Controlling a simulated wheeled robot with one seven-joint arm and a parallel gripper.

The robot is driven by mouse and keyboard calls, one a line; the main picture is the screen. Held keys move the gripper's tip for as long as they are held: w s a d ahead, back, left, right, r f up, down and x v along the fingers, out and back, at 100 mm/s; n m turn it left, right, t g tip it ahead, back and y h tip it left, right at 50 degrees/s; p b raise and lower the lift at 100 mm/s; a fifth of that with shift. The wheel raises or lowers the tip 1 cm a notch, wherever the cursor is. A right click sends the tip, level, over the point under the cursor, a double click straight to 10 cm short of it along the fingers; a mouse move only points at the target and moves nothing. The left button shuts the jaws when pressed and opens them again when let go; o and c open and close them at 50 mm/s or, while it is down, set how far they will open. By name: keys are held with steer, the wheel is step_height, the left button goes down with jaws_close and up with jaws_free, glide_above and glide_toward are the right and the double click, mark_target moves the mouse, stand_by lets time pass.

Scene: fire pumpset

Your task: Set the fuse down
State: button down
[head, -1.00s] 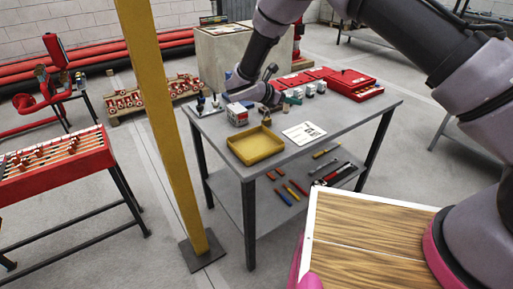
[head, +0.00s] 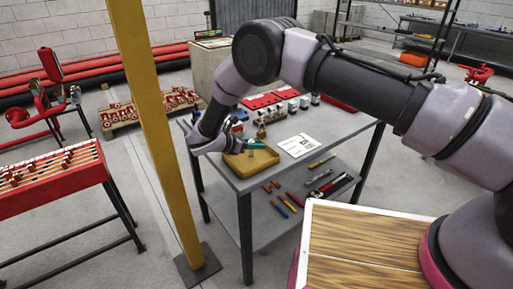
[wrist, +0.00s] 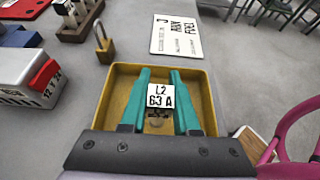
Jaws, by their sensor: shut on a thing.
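My gripper (wrist: 159,76), with teal fingers, is shut on the fuse (wrist: 160,96), which has a white label reading "L2 63 A". The gripper also shows in the head view (head: 254,144), over the yellow tray. The yellow tray (wrist: 98,123) lies under the fingers and the fuse in the wrist view; it also shows on the grey table in the head view (head: 262,164). The fuse lies within the tray's outline, but I cannot tell whether it touches the tray floor. The fingers hide its sides, and the fuse is too small to make out in the head view.
A brass padlock (wrist: 104,46) stands beyond the tray's left corner. A white and red box (wrist: 28,82) is left of it. A printed card (wrist: 177,36) lies beyond the tray. A yellow post (head: 160,140) rises in front of the table's left side.

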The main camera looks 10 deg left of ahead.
steer(key=shift+f, duration=0.6)
steer(key=shift+f, duration=0.15)
steer(key=c, duration=0.7)
jaws_free()
steer(key=shift+o, duration=0.2)
steer(key=shift+r, duration=0.2)
steer(key=v, duration=1.2)
steer(key=shift+w, duration=0.1)
